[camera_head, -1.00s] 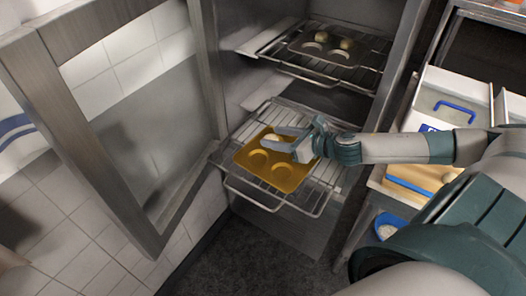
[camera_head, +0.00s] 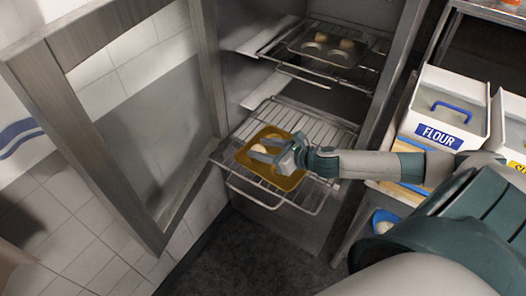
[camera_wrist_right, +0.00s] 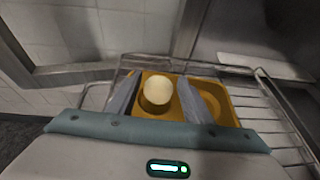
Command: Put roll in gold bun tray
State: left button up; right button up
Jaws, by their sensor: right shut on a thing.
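The gold bun tray (camera_head: 289,183) lies on the lower pulled-out wire rack of the open cabinet. It also shows in the right wrist view (camera_wrist_right: 222,90). My right gripper (camera_head: 262,153) is over the tray, its fingers reaching toward the tray's left side. A pale round roll (camera_wrist_right: 158,90) sits between the two fingers in the right wrist view, and the gripper is shut on it. The roll is at or just over a tray cup; whether it touches the bottom I cannot tell. Another tray cup at the right in the wrist view looks empty. My left gripper is not in view.
A dark tray (camera_head: 352,60) with two rolls (camera_head: 346,43) rests on the upper rack. The cabinet's glass door (camera_head: 160,130) stands open at left. A white flour bin (camera_head: 444,103) stands at right, near my right arm. The lower rack (camera_head: 300,204) surrounds the tray.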

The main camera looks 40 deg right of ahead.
jog(key=shift+f, duration=1.1)
jog(key=o, duration=1.1)
jog(key=shift+o, duration=0.2)
jog(key=shift+s, duration=0.1)
jog(key=shift+b+v, duration=0.9)
jog(key=shift+v, duration=2.05)
jog(key=shift+b+v, duration=0.35)
jog(key=shift+v, duration=2.6)
